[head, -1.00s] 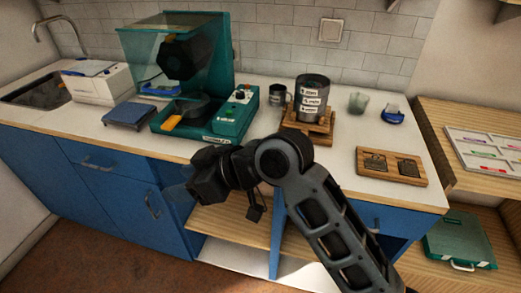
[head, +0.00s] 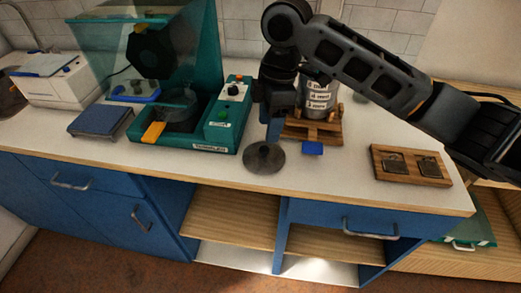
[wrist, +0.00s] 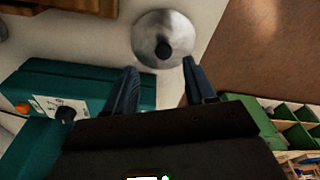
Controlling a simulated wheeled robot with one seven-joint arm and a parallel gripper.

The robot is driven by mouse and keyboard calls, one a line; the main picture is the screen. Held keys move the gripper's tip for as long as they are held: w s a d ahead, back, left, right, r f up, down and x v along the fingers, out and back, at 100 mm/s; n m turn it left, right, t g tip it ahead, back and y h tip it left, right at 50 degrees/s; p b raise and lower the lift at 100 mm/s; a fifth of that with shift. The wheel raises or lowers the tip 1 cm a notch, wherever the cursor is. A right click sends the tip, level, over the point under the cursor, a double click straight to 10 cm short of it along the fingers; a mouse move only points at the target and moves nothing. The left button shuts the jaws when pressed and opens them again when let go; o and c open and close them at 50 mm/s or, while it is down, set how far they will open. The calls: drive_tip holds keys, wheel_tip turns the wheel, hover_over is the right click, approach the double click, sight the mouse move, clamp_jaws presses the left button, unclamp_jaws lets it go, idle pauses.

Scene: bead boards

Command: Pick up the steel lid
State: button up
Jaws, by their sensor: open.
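The steel lid (head: 264,158) is a round grey disc near the counter's front edge, right of the green machine. In the wrist view the lid (wrist: 150,32) shows whole, with a dark round knob in its middle. My gripper (head: 273,132) points down over the lid's far side in the head view. In the wrist view my gripper (wrist: 159,68) has its two dark blue fingers apart and nothing between them. The lid lies just beyond the fingertips. I cannot tell the exact height of the fingers above it.
The green machine (head: 178,143) stands close left of the lid. A wooden stand (head: 325,132) with a labelled steel canister (head: 320,95) is behind right, partly hidden by my arm. A wooden tray (head: 410,166) lies right. The counter between lid and tray is mostly clear.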

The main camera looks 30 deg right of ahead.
sight(264, 148)
drive_tip(key=shift+s+a+f+p, duration=0.1)
drive_tip(key=shift+a+f+p, duration=0.1)
drive_tip(key=shift+f, duration=0.85)
drive_tip(key=shift+a+f+p, duration=0.2)
drive_tip(key=shift+f+p, duration=0.05)
drive_tip(key=shift+f, duration=0.75)
drive_tip(key=shift+s+a+f+p, duration=0.1)
drive_tip(key=shift+a+f+p, duration=0.1)
drive_tip(key=shift+f, duration=0.85)
clamp_jaws()
